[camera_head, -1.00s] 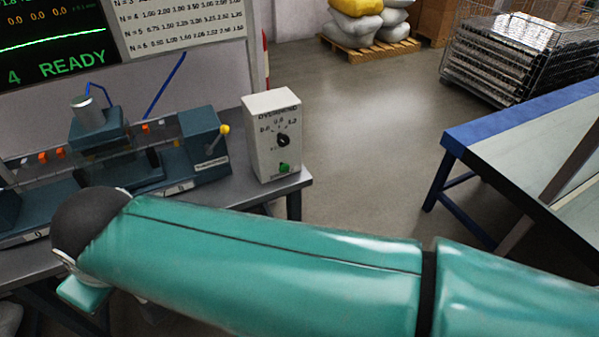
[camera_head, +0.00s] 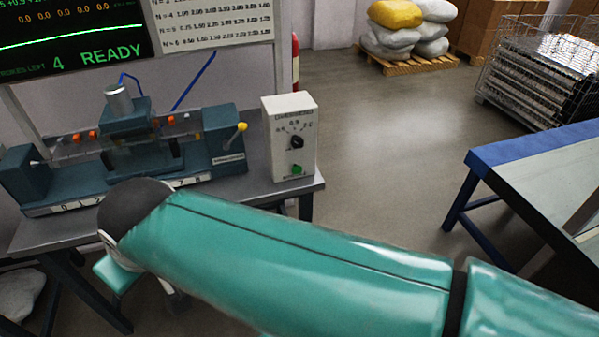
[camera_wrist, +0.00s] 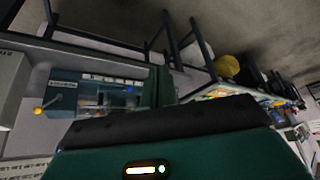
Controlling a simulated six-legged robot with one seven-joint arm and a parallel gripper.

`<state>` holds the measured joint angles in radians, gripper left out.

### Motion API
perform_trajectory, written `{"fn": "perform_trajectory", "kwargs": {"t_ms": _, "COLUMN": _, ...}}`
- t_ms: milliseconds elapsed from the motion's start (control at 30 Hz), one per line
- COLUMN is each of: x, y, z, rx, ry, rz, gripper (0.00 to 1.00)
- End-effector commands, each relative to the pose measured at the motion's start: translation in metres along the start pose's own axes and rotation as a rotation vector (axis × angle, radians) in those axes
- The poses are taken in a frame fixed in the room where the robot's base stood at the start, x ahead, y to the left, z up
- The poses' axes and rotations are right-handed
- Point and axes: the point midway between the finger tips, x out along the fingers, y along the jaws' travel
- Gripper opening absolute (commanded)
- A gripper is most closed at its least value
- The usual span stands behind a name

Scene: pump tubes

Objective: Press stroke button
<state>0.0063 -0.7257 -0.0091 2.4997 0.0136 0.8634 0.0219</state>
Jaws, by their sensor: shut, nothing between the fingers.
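A white control box (camera_head: 289,138) stands at the right end of the bench in the head view. It has a black dial (camera_head: 296,142) and a green button (camera_head: 297,169) low on its front; the small label by the button is unreadable. A pale box (camera_wrist: 10,85) also shows at the left edge of the wrist view, with no button visible. My teal arm crosses the lower head view, its dark joint in front of the bench, left of and below the box.
A blue-grey tube rig (camera_head: 225,150) with a yellow-knobbed lever (camera_head: 242,127) stands left of the box. The screen (camera_head: 70,35) reads 4 READY. A blue-edged table (camera_head: 500,150) stands right. Open floor (camera_head: 385,120) lies between table and bench.

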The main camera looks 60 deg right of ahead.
Motion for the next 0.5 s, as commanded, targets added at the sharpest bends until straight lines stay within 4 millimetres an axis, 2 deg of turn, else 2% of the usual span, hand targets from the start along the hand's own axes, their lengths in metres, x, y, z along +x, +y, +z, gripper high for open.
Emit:
{"fn": "perform_trajectory", "kwargs": {"t_ms": 167, "x": 0.044, "y": 0.019, "z": -0.032, "rx": 0.25, "ry": 0.042, "rz": -0.027, "gripper": 0.0}}
{"fn": "perform_trajectory", "kwargs": {"t_ms": 267, "x": 0.078, "y": 0.044, "z": -0.05, "rx": 0.469, "ry": 0.093, "rz": -0.029, "gripper": 0.0}}
{"fn": "perform_trajectory", "kwargs": {"t_ms": 400, "x": 0.124, "y": 0.092, "z": -0.065, "rx": 0.789, "ry": 0.182, "rz": 0.003, "gripper": 0.0}}
{"fn": "perform_trajectory", "kwargs": {"t_ms": 500, "x": 0.154, "y": 0.135, "z": -0.065, "rx": 1.009, "ry": 0.26, "rz": 0.054, "gripper": 0.0}}
